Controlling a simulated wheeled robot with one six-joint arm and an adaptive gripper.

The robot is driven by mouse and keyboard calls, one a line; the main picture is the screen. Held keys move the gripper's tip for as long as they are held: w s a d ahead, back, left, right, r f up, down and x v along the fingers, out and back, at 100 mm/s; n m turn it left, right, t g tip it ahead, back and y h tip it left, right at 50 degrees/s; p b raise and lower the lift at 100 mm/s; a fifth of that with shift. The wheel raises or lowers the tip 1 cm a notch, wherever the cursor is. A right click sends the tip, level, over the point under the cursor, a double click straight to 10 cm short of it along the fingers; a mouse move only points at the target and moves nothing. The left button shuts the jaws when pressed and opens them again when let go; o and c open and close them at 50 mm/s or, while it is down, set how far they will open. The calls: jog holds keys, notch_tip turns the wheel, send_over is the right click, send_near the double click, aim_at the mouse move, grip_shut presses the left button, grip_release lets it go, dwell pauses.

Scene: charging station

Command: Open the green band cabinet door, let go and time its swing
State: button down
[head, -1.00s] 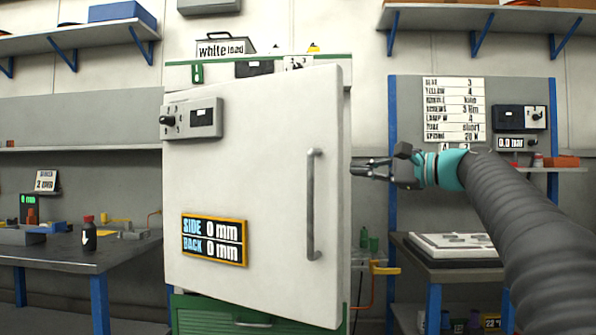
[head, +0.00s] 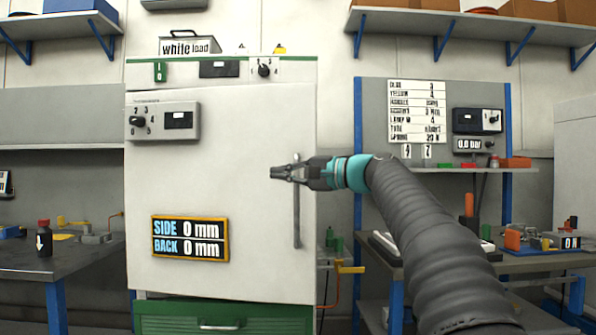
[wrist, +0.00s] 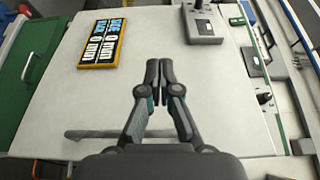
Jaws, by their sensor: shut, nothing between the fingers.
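The white cabinet door (head: 230,130) looks shut or nearly shut under the cabinet's green band (head: 340,68). Its grey vertical bar handle (head: 297,215) is near the right edge. My gripper (head: 274,172) is shut and empty, in front of the door at the upper part of the handle, hiding some of it. In the wrist view my gripper (wrist: 159,62) has its fingertips together over the bare door face (wrist: 60,90). The handle (wrist: 95,134) runs across behind the fingers there. I cannot tell whether the fingers touch the door.
The door carries a SIDE/BACK 0 mm display (head: 190,239) and a thermostat box (head: 163,122). A green drawer (head: 222,318) is below. A workbench (head: 60,265) stands left, another bench (head: 450,265) right. Shelves hang above.

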jog(key=s+a, duration=0.2)
jog(key=s, duration=0.1)
jog(key=shift+a+b, duration=0.25)
jog(key=shift+b, duration=0.1)
dwell(1.4)
